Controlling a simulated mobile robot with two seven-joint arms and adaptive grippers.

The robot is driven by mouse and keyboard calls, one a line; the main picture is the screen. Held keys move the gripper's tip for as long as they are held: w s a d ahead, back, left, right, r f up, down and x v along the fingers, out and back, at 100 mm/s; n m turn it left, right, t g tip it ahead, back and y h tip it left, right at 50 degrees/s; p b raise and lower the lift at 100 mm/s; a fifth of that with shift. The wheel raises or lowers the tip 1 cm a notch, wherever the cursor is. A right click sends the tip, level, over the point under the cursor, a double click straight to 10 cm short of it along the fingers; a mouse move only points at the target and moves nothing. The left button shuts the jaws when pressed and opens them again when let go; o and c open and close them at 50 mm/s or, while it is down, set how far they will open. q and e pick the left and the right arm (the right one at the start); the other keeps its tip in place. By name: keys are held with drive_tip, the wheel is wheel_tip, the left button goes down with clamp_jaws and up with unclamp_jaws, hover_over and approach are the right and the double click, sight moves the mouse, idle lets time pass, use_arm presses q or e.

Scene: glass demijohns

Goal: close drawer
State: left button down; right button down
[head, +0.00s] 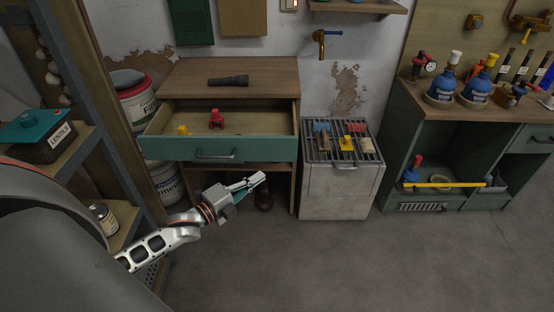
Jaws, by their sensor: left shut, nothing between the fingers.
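The drawer (220,149) with a teal front and a dark bar handle stands open under the wooden top of the cabinet (190,79). Inside it are a small red toy-like object (216,119) and a small yellow object (183,130). My left gripper (258,180) is shut and empty. In the picture it shows below and to the right of the drawer handle, apart from it, with its fingers pointing right. My right gripper is not in view.
A dark flashlight (229,81) lies on the cabinet top. A light box with a grate top (340,185) stands right of the cabinet, bearing small objects. A shelf with a lentils box (42,136) is at left. The floor (400,265) in front is clear.

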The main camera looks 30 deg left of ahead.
use_arm(q)
drive_tip(key=x, duration=0.3)
drive_tip(key=a+b+x, duration=0.1)
drive_tip(key=x, duration=0.6)
drive_tip(key=shift+w+a+f, duration=0.2)
drive_tip(key=shift+w+a, duration=0.05)
drive_tip(key=shift+a, duration=0.1)
drive_tip(key=shift+w+a+b, duration=0.25)
drive_tip(key=shift+w+b, duration=0.1)
drive_tip(key=shift+w, duration=0.05)
drive_tip(key=shift+r, duration=0.15)
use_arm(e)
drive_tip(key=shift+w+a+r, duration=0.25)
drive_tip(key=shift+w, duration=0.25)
use_arm(q)
drive_tip(key=shift+w, duration=0.1)
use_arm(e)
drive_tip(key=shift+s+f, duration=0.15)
